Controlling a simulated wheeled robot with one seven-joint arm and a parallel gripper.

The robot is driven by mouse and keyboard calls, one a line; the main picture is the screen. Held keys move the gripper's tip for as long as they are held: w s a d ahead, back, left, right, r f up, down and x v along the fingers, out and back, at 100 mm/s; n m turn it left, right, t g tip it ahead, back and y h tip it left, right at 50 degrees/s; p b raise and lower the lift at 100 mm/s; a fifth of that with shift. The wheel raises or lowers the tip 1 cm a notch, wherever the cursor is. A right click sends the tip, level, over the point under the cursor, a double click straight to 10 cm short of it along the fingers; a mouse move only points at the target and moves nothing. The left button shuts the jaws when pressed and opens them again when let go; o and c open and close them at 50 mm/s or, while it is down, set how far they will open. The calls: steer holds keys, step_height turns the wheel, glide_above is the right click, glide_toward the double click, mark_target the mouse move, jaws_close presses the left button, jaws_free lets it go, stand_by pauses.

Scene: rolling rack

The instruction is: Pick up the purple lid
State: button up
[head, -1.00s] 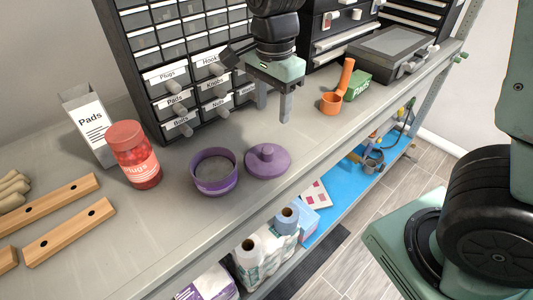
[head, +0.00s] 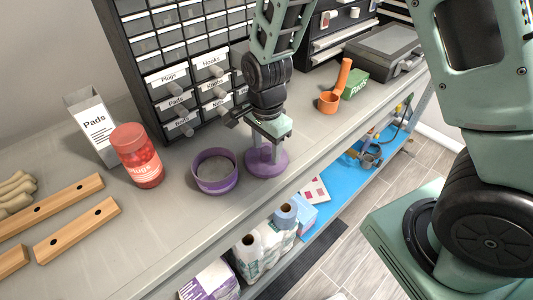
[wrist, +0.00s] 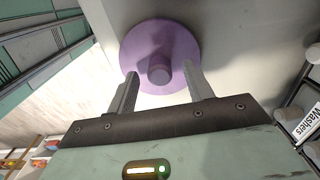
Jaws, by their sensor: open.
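The purple lid (head: 265,164) lies flat on the grey bench top, to the right of the open purple tub (head: 215,172). In the wrist view the lid (wrist: 183,45) shows as a round disc with a knob (wrist: 159,70) at its centre. My gripper (wrist: 162,77) is open, its two fingers on either side of the knob with gaps between. In the head view my gripper (head: 264,152) is right over the lid and hides part of it, including the knob. I cannot tell whether the fingertips touch the lid.
A drawer cabinet (head: 180,70) is behind. The bench front edge is close.

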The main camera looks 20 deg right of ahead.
steer(key=shift+f, duration=0.1)
steer(key=c, duration=1)
steer(key=shift+c, duration=0.3)
